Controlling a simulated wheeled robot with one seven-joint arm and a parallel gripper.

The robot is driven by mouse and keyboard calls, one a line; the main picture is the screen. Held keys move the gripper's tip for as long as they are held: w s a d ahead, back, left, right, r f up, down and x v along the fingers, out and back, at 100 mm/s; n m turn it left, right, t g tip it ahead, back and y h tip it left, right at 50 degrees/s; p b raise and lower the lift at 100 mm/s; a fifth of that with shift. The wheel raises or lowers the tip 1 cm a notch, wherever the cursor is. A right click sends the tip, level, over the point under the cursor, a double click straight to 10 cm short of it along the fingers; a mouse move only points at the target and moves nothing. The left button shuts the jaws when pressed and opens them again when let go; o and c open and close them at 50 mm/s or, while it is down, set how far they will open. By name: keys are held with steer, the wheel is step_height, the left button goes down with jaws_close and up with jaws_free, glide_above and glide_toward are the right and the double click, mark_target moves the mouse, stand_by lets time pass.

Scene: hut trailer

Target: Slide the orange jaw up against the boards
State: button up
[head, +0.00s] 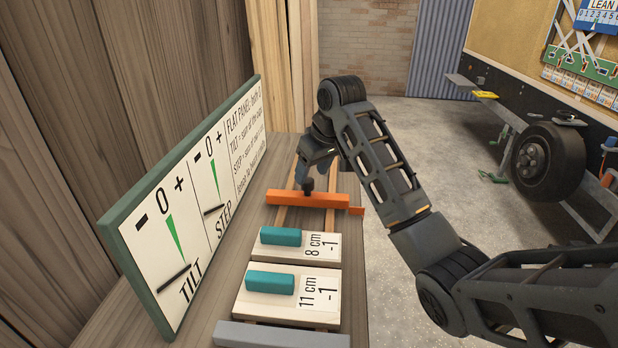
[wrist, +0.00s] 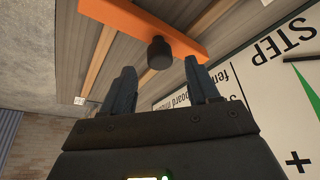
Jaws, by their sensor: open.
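The orange jaw (head: 290,199) is a bar lying across two wooden rails on the bench, with a black knob (head: 308,185) standing on it. A gap of bare bench and rail separates it from the nearest board. The 8 cm board (head: 297,256) and the 11 cm board (head: 250,308) lie one before the other, each with a teal block on top. My gripper (head: 314,172) is at the knob, pointing down. In the wrist view, my open fingers (wrist: 160,70) stand either side of the knob (wrist: 160,52); contact cannot be told. The orange jaw also shows there (wrist: 187,37).
A grey bar (head: 280,335) lies at the bench's near end, by the 11 cm board. A green-framed panel with TILT and STEP gauges (head: 195,195) stands along the bench's left side. Wooden walls rise behind it. A trailer with a wheel (head: 546,160) stands at the right, across open floor.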

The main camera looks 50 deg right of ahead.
mark_target(308, 180)
steer(key=shift+x, duration=1.8)
jaws_close()
